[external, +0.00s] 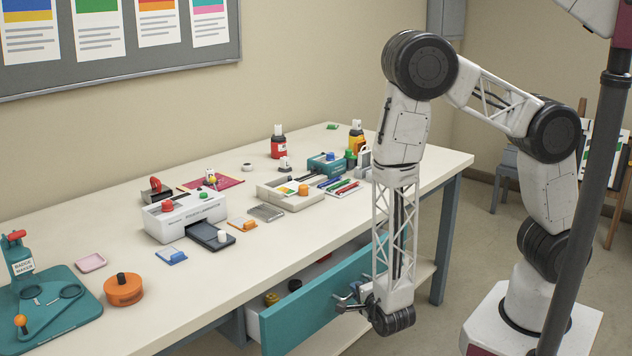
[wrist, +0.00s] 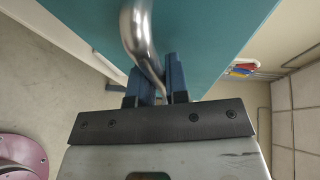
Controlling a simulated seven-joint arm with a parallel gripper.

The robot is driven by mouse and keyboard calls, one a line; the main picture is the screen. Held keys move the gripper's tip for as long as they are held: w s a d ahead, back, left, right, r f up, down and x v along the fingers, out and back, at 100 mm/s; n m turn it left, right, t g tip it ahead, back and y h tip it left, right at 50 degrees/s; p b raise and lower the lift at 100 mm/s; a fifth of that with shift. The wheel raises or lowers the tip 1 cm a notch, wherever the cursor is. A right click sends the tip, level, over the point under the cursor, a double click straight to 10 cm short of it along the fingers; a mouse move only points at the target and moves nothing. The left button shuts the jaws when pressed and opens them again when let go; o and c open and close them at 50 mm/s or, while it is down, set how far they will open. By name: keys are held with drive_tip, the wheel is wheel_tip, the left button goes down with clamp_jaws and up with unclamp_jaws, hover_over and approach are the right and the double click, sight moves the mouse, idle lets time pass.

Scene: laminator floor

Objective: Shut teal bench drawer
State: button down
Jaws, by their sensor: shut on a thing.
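The teal bench drawer (external: 300,316) stands pulled out from under the bench's front edge in the external view, with a few small items inside. Its teal front also fills the top of the wrist view (wrist: 225,35). The drawer's shiny metal handle (wrist: 140,40) passes between the two blue fingers of my gripper (wrist: 158,82) in the wrist view. My gripper (external: 350,298) is at the outer face of the drawer front in the external view, shut on the handle. The far end of the handle is hidden behind the fingers.
The white benchtop (external: 225,290) holds a white laminator (external: 185,215), a teal badge maker (external: 60,300) and an orange round tin (external: 123,289). A dark post (external: 590,200) stands in the right foreground. Open floor lies before the drawer.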

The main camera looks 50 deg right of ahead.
sight(344, 285)
drive_tip(key=w, duration=0.8)
drive_tip(key=c, duration=1.1)
unclamp_jaws()
drive_tip(key=shift+c, duration=0.2)
drive_tip(key=shift+s, duration=0.15)
drive_tip(key=shift+v, duration=3.85)
drive_tip(key=shift+r, duration=0.1)
